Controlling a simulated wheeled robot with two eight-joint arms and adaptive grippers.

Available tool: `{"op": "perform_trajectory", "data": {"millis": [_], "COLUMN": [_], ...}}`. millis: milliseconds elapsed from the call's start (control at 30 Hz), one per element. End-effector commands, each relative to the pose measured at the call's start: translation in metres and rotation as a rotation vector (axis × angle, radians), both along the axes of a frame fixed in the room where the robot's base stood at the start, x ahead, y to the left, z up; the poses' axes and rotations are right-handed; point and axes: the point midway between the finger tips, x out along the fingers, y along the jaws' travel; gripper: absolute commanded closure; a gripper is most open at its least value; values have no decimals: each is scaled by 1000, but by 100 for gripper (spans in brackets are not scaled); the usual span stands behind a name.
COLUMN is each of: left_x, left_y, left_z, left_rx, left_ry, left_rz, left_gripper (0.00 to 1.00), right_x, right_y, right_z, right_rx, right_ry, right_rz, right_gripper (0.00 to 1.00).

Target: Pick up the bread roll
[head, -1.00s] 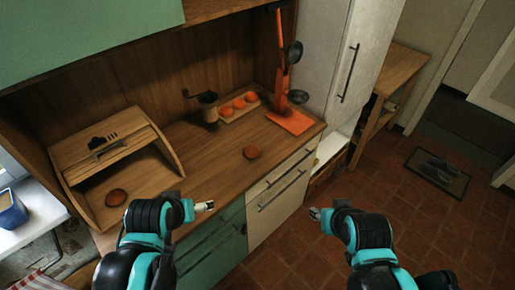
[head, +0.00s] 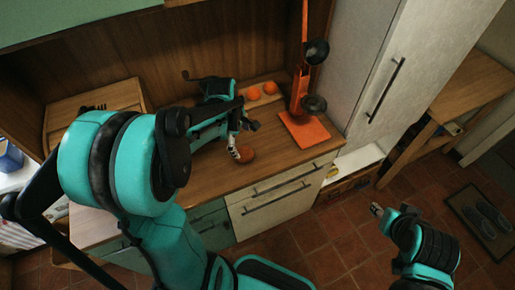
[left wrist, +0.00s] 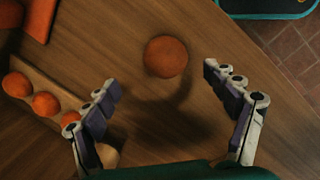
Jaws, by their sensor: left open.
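The bread roll (head: 245,155) is a round brown lump lying on the wooden counter (head: 205,178). In the left wrist view the roll (left wrist: 166,57) lies ahead of the fingertips, a little above the line between them. My left gripper (head: 243,138) is open and empty, reaching down over the counter close beside the roll; its two fingers are spread apart in the left wrist view (left wrist: 160,78). No clear contact with the roll shows. My right gripper (head: 377,210) is low at the right, over the floor, away from the counter; its fingers are too small to read.
Oranges (head: 269,88) sit on a wooden tray (left wrist: 62,93) behind the roll. An orange stand (head: 306,130) with dark pans is right of it. The wooden bread box (head: 85,103) at left is partly hidden by my left arm. Bare counter surrounds the roll.

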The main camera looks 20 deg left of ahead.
Motion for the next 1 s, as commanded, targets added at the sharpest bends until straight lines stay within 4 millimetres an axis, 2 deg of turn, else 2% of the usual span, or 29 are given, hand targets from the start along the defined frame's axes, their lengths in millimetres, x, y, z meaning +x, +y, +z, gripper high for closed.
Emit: {"op": "perform_trajectory", "data": {"millis": [100,267,533,800,1000], "left_x": [2,3,5,6,6], "left_y": [-1,-2,-3,-3,-3], "left_z": [-16,-30,-70,-73,-73], "left_rx": [0,0,1,1,1], "left_ry": [1,0,-1,-1,-1], "left_rz": [1,-1,-3,-3,-3], "left_gripper": [14,14,14,14,66], "right_x": [0,0,0,0,0], "right_y": [0,0,0,0,0], "right_z": [-8,-14,-34,-34,-34], "right_rx": [0,0,0,0,0], "right_ry": [0,0,0,0,0], "right_rz": [0,0,0,0,0], "right_gripper": [60,60,60,60,60]}}
